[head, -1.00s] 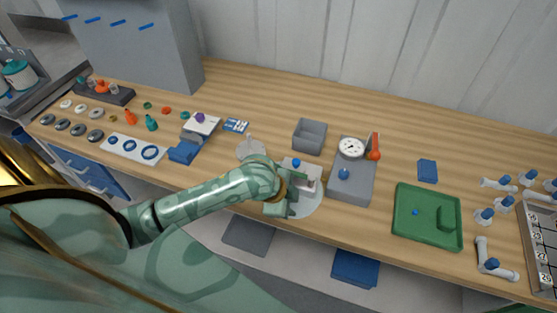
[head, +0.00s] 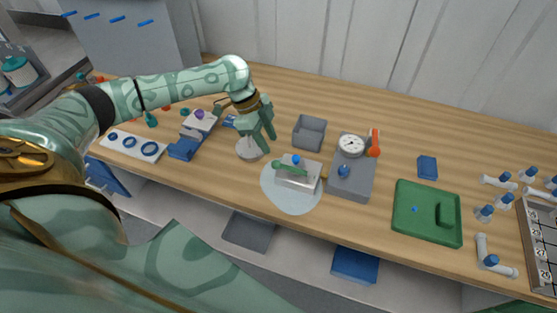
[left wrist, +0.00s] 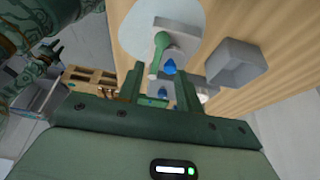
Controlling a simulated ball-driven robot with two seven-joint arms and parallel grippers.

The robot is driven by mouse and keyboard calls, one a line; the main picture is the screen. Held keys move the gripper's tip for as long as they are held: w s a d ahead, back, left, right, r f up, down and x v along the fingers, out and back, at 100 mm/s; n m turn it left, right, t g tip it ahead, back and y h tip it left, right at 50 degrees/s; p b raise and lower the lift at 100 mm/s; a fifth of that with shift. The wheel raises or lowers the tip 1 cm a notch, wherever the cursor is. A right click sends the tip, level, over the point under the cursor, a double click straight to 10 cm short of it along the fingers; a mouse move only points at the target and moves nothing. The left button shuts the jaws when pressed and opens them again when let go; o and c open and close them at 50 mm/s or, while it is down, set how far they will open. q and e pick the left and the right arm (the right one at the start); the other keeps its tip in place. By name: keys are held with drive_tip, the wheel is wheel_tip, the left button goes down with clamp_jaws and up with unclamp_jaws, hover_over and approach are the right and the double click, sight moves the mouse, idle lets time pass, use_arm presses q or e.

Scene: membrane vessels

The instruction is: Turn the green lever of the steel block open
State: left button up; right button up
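The steel block (head: 299,182) sits on a pale round mat (head: 279,200) near the front of the bench. Its green lever (head: 291,169) lies roughly along the block's length, with a blue knob (head: 296,159) beside it. My left gripper (head: 265,136) is empty, above the bench to the back left of the block, apart from the lever. In the left wrist view its two fingers (left wrist: 158,90) stand apart. Beyond them show the steel block (left wrist: 180,40), the green lever (left wrist: 160,47) and the blue knob (left wrist: 169,67). My right gripper is not in view.
A grey device with a dial gauge (head: 350,146) stands close right of the block. A grey open bin (head: 309,134) is behind it. A green tray (head: 427,230) lies further right. A pale round disc (head: 247,150) lies under my left gripper. The bench's front edge is close to the mat.

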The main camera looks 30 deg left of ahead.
sight(282, 165)
use_arm(q)
drive_tip(key=b+x, duration=0.1)
drive_tip(key=x, duration=0.7)
drive_tip(key=shift+f, duration=0.1)
clamp_jaws()
